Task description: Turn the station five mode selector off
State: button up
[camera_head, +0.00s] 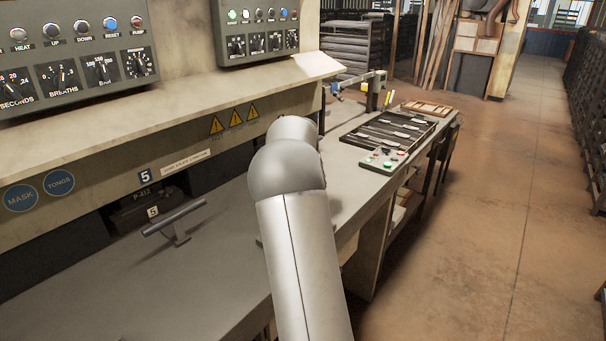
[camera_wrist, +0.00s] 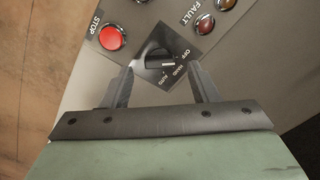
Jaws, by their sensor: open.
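The mode selector (camera_wrist: 158,59) shows in the wrist view as a black knob on a dark square plate, marked OFF, HAND and AUTO. Its white pointer line points right, toward about the HAND mark. My gripper (camera_wrist: 160,72) is open, with one finger on each side of the plate's lower part and the knob just beyond the gap between the tips. I cannot tell whether the tips touch the panel. In the head view my arm hides the gripper and this selector.
A red STOP button (camera_wrist: 112,38) is left of the selector, and FAULT lamps (camera_wrist: 205,24) are at upper right. In the head view, a bench (camera_head: 215,265) carries a T-shaped handle (camera_head: 176,226) near a number 5 label (camera_head: 145,175). A small green-button box (camera_head: 382,161) sits farther along.

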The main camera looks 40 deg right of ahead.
notch_tip(320, 180, up, 16)
jog(key=p, duration=0.1)
jog(key=shift+f, duration=0.2)
dwell(0.4)
jog(key=s+a+f+n, duration=0.1)
jog(key=s+a+f, duration=0.15)
jog(key=a, duration=0.45)
jog(key=s+a+f+n+y, duration=0.1)
jog(key=s+a, duration=0.3)
jog(key=a, duration=0.4)
jog(key=s+a+f+n, duration=0.2)
jog(key=s+a, duration=0.2)
jog(key=a, duration=0.3)
jog(key=s+a+f+n, duration=0.1)
jog(key=s+a+f, duration=0.4)
jog(key=s, duration=0.3)
jog(key=s+a+f+n, duration=0.2)
jog(key=s+a+f, duration=0.3)
jog(key=s, duration=0.4)
jog(key=shift+a+n+h, duration=0.3)
jog(key=shift+a+h, duration=0.1)
jog(key=shift+a, duration=0.45)
